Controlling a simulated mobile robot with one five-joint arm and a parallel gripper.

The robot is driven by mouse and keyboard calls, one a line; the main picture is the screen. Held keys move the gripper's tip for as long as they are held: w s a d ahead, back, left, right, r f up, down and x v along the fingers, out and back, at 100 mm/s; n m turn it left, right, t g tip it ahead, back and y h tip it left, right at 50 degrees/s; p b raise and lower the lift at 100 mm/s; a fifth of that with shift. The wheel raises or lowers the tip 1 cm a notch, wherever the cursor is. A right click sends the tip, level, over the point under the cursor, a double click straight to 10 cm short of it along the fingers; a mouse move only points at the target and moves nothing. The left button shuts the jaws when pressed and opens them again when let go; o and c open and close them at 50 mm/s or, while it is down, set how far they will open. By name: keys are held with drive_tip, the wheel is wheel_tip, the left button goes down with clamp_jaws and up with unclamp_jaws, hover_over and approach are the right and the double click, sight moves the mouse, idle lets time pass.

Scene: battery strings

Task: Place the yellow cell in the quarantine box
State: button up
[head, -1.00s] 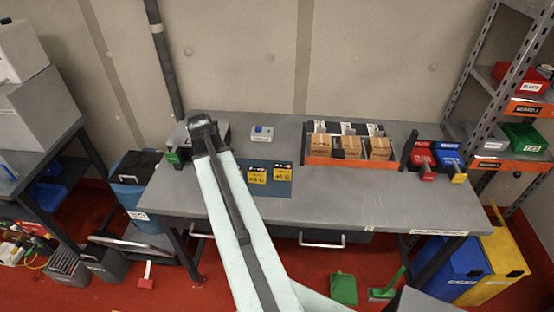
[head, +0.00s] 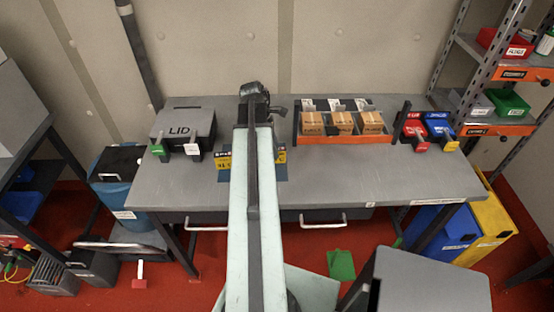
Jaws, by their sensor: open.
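No separate yellow cell can be made out. Two yellow-and-black pieces lie on a dark blue mat (head: 265,176): the left piece (head: 224,162) and the right piece (head: 282,156). My arm hides the middle of the mat and parts of both pieces. I cannot tell whether either is the cell. No box is readably marked quarantine. A grey box marked LID (head: 180,119) stands at the back left of the bench, its top closed. My gripper (head: 272,104) is open beyond the mat, near the bench's back edge. Its fingers are small and unclear, and I see nothing held.
An orange-fronted tray (head: 345,138) with brown boxes stands on the bench (head: 400,180), right of my gripper. Red (head: 412,128) and blue (head: 438,127) bins stand farther right. Shelving (head: 475,70) rises at the right. The front right of the bench is clear.

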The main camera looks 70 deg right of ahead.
drive_tip(key=b+x, duration=0.5)
drive_tip(key=shift+s+d+f, duration=0.15)
drive_tip(key=shift+d, duration=0.1)
drive_tip(key=shift+r, duration=0.2)
clamp_jaws()
